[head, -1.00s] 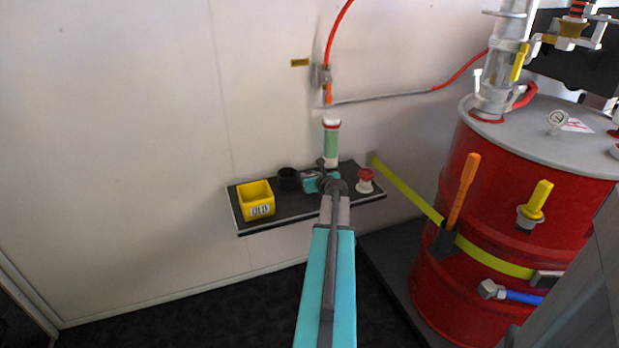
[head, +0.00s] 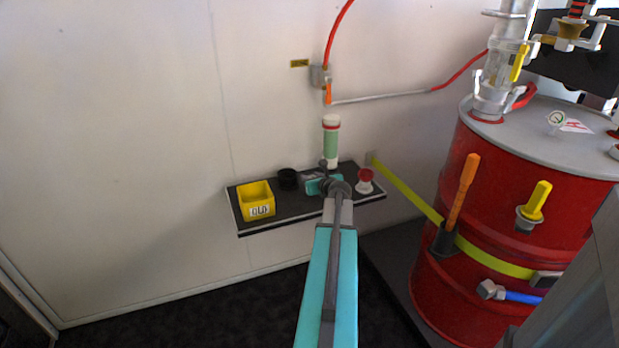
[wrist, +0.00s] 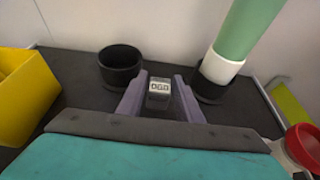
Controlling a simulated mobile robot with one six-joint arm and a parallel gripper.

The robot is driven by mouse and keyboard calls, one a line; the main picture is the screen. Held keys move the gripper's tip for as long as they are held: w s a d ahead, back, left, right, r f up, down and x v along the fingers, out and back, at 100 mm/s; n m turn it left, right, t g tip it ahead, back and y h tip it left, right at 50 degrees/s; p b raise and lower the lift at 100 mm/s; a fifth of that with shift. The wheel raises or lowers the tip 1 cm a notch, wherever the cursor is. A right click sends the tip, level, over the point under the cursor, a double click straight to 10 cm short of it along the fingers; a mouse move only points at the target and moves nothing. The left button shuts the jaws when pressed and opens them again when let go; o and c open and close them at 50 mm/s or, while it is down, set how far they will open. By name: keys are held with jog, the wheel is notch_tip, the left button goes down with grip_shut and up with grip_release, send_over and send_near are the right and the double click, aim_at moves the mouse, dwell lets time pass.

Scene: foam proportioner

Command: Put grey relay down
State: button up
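The grey relay (wrist: 159,92) is a small block with a pale marked face, between the finger ends in the wrist view. My gripper (wrist: 160,82) has purple-grey fingers close along both sides of it and appears shut on it. In the head view my gripper (head: 311,177) is over the middle of the black shelf (head: 290,208); the relay is too small to make out there. I cannot tell whether its underside touches the shelf. A black round cup (wrist: 120,65) stands just beyond and left of the fingers, apart from them.
A yellow bin (head: 246,214) marked OLD stands on the shelf's left end. A green-and-white cylinder (head: 331,145) stands in a dark holder behind my gripper. A red-topped white knob (head: 365,181) is to the right. A red drum (head: 440,260) stands right of the shelf.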

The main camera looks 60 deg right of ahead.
jog(key=shift+p+v, duration=0.4)
jog(key=shift+v, duration=4.35)
jog(key=shift+f, duration=0.1)
